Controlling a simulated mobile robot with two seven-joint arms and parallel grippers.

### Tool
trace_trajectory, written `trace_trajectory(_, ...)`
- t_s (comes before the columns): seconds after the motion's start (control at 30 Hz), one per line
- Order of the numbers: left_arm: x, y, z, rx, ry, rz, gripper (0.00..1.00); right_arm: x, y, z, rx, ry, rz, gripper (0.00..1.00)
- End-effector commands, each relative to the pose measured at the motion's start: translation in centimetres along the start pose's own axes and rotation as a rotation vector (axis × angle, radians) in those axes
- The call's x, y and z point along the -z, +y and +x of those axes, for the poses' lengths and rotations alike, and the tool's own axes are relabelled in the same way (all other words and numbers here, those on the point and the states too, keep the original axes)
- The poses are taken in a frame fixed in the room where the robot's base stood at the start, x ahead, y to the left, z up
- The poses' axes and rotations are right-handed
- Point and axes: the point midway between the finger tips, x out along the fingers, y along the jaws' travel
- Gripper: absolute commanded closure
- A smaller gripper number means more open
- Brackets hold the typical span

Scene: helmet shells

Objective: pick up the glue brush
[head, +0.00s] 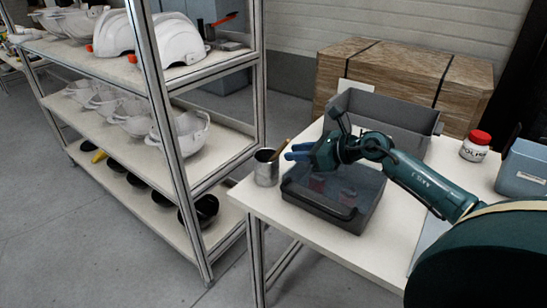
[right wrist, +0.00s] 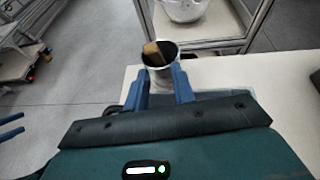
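The glue brush stands tilted in a grey metal cup (head: 266,172) at the table's left corner; its brown handle (head: 281,149) leans over the rim toward my right gripper (head: 298,152). In the right wrist view the brush (right wrist: 153,52) rises from the cup (right wrist: 162,77) just beyond the fingertips. The brush's lower end is hidden in the cup. Two blue fingers at the left edge of the right wrist view look like my left gripper (right wrist: 10,126), apart and empty.
A dark grey tray (head: 345,216) lies under my right forearm, with another grey bin (head: 405,115) behind it. A red-lidded white jar (head: 476,147) and a blue-grey box (head: 524,170) stand at the right. A shelf rack (head: 180,180) with helmet shells is left of the table.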

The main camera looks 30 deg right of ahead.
Motion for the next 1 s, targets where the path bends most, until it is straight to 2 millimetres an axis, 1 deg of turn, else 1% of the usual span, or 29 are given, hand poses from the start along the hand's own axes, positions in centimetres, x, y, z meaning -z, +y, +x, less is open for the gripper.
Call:
trace_trajectory(0.23, 0.2, 0.0, -0.1, 0.001, -0.001, 0.004, 0.28, -0.2, 0.1, 1.5, -0.001, -0.002, 0.0, 0.75)
trace_trajectory(0.43, 0.5, 0.0, -0.3, 0.005, -0.003, 0.012, 0.28, -0.2, 0.3, 4.6, -0.001, -0.003, 0.003, 0.75)
trace_trajectory(0.57, 0.5, 0.0, -0.3, 0.005, -0.005, 0.014, 0.28, -0.1, 0.3, 5.9, 0.0, -0.002, 0.0, 0.75)
trace_trajectory(0.67, 0.5, 0.0, -0.3, 0.005, -0.005, 0.015, 0.28, 0.0, 0.3, 6.2, -0.001, 0.0, -0.001, 0.75)
trace_trajectory(0.83, 0.4, 0.0, -0.3, 0.005, -0.006, 0.016, 0.28, 0.0, 0.3, 6.2, -0.001, 0.001, -0.001, 0.75)
trace_trajectory(1.0, 0.4, 0.0, -0.3, 0.004, -0.006, 0.017, 0.28, 0.0, 0.3, 6.1, -0.001, 0.001, -0.001, 0.88)
